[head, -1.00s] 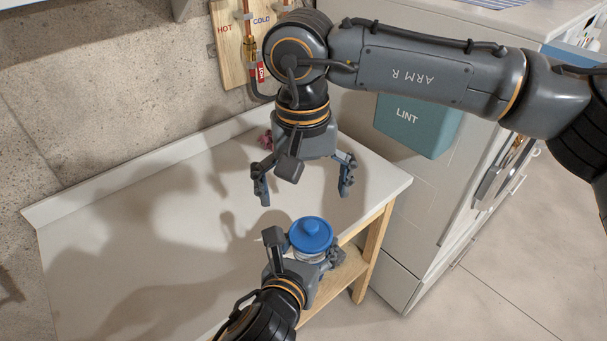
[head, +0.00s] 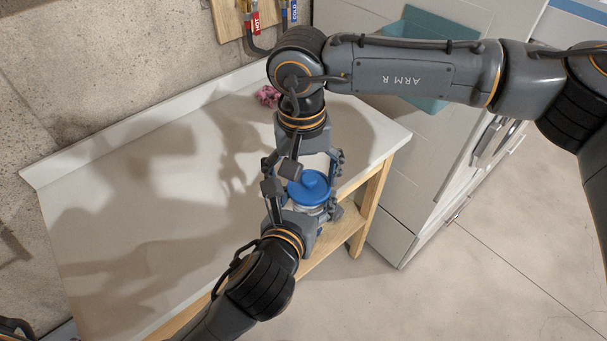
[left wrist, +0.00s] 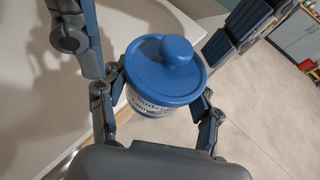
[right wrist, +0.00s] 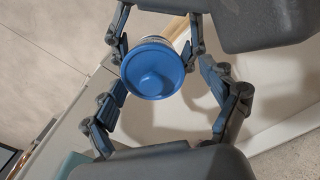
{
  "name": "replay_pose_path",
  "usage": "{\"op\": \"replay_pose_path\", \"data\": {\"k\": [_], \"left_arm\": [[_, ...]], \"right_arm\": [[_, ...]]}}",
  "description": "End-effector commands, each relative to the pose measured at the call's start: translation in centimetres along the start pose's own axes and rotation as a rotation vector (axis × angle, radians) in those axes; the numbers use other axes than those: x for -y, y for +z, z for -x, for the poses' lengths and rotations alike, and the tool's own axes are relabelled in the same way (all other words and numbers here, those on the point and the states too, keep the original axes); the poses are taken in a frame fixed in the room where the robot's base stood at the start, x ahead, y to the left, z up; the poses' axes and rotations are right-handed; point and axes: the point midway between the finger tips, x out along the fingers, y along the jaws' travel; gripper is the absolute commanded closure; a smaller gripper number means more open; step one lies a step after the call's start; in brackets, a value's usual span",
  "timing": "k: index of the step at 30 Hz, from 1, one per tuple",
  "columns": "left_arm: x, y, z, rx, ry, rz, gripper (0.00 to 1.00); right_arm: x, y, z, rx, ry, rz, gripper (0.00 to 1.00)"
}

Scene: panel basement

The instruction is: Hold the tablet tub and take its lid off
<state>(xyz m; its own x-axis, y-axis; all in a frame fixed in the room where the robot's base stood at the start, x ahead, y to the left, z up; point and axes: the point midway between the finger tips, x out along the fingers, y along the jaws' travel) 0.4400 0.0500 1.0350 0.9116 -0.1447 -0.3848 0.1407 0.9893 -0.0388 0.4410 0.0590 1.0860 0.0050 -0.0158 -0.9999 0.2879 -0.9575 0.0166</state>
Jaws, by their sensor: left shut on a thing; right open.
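The tablet tub (left wrist: 150,106) is a pale tub with dark lettering, held upright above the worktop's front edge. Its blue lid (head: 309,187) has a round knob and sits on the tub. The lid also shows in the left wrist view (left wrist: 163,70) and the right wrist view (right wrist: 153,70). My left gripper (head: 303,214) is shut on the tub's body, below the lid. My right gripper (head: 303,168) is open, with its fingers on either side of the lid. In the right wrist view, its fingers (right wrist: 160,122) stand apart from the lid, with nothing between their tips.
The white worktop (head: 150,210) is mostly clear, with a pink crumpled thing (head: 268,96) at its back. A teal bin (head: 425,60) is on the white appliance at the right. A wooden leg (head: 370,205) stands below the worktop's corner.

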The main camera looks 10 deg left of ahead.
Motion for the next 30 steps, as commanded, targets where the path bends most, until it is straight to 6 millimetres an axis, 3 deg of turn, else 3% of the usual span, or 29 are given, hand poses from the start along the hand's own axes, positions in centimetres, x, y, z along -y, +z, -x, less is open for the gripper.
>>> {"op": "replay_pose_path", "data": {"k": [1, 11, 30], "left_arm": [[0.0, 0.03, 0.01, 0.001, 0.0, 0.0, 0.93], [0.07, 0.23, 0.06, 0.006, -0.003, 0.001, 0.93], [0.48, 0.55, 0.19, 0.013, -0.015, 0.002, 0.93]], "right_arm": [[0.01, 0.0, 0.01, 0.0, 0.0, 0.0, 0.35], [0.03, 0.05, -0.08, 0.002, 0.0, 0.001, 1.0], [0.49, 0.36, 0.39, 0.009, -0.009, 0.01, 1.0]]}}
